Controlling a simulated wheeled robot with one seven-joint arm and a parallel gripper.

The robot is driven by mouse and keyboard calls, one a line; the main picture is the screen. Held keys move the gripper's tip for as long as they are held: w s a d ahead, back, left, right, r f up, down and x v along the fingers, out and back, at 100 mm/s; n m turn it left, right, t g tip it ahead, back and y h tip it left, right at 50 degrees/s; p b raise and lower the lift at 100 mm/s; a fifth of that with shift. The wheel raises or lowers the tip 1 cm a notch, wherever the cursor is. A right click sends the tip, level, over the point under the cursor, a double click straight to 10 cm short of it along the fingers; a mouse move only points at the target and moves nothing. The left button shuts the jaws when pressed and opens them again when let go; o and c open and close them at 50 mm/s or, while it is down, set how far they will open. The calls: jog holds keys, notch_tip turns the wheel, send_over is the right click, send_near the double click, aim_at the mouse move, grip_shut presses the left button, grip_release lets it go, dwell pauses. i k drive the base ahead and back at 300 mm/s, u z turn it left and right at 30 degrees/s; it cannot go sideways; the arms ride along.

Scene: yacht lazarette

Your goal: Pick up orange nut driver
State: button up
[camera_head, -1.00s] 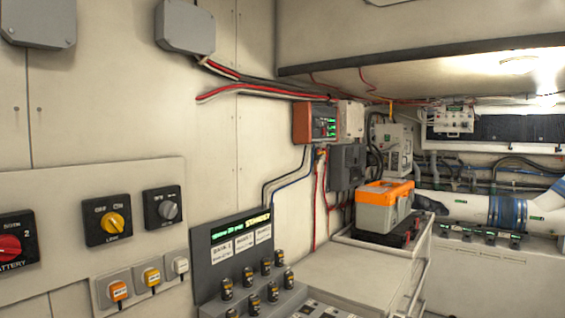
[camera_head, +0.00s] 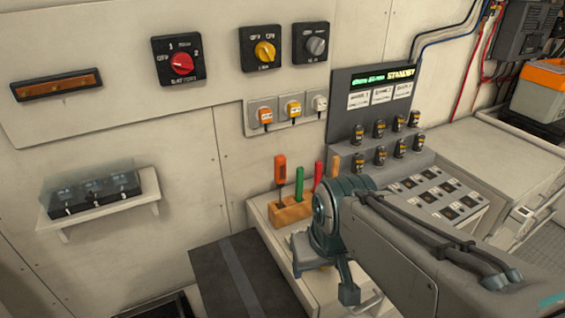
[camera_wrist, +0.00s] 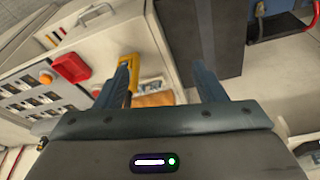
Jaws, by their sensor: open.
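In the head view an orange block (camera_head: 291,212) stands on a light ledge against the wall and holds upright tools. The leftmost tool has an orange handle (camera_head: 280,168) on a dark shaft. A green handle (camera_head: 318,176) and another orange handle (camera_head: 333,165) stand to its right. I cannot tell which orange handle is the nut driver. My gripper (camera_head: 335,278) hangs in front of the block, hiding part of it. In the wrist view my gripper (camera_wrist: 165,82) is open, its fingers wide apart. A yellow-orange piece (camera_wrist: 131,70) shows beside the left finger, contact unclear.
A switch panel with a red knob (camera_head: 182,64) is on the wall above. A console with several dark knobs (camera_head: 397,148) stands right of the tools. A dark surface (camera_head: 240,280) lies at the front left. A small shelf (camera_head: 100,215) holds a covered box.

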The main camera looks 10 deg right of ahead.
aim_at(280, 161)
jog(key=k, duration=1.3)
jog(key=z, duration=0.75)
jog(key=i, duration=1.05)
jog(key=u, duration=0.5)
jog(key=i, duration=0.6)
jog(key=u, duration=0.75)
